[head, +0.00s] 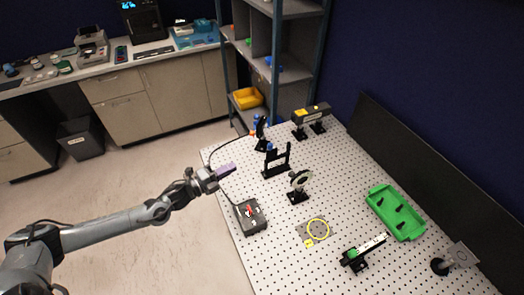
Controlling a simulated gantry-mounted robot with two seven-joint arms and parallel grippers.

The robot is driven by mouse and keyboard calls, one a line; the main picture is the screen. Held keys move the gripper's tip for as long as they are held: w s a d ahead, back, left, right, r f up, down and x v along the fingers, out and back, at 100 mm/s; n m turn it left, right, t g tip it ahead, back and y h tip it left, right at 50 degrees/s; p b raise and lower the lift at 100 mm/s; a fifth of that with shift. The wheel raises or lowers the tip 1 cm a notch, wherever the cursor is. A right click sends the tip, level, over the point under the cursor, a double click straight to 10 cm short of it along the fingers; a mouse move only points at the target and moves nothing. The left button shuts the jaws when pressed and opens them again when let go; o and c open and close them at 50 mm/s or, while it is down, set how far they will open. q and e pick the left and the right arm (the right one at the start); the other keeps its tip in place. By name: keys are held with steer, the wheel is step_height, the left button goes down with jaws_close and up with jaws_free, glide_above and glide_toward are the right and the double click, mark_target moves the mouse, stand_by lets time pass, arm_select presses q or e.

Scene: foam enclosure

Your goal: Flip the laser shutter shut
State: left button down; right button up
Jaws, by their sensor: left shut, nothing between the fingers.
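The optical table (345,195) is a white perforated board. On its far part, a black box with yellow labels, which looks like the laser (312,116), sits on black mounts. In front of it, a black upright bracket (277,162) stands on the table; it may be the shutter, but its flap is too small to make out. A black mount with blue parts (260,130) stands at the far left edge. My right gripper is not in view.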

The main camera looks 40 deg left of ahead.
arm_select(q)
steer(key=shift+w, duration=0.1)
glide_toward(272, 151)
steer(key=w+r, duration=0.3)
steer(key=shift+p+x, duration=0.35)
steer(key=shift+x, duration=0.75)
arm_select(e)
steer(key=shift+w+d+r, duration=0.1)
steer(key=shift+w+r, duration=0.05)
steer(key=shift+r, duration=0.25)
arm_select(q)
steer(key=shift+d, duration=0.2)
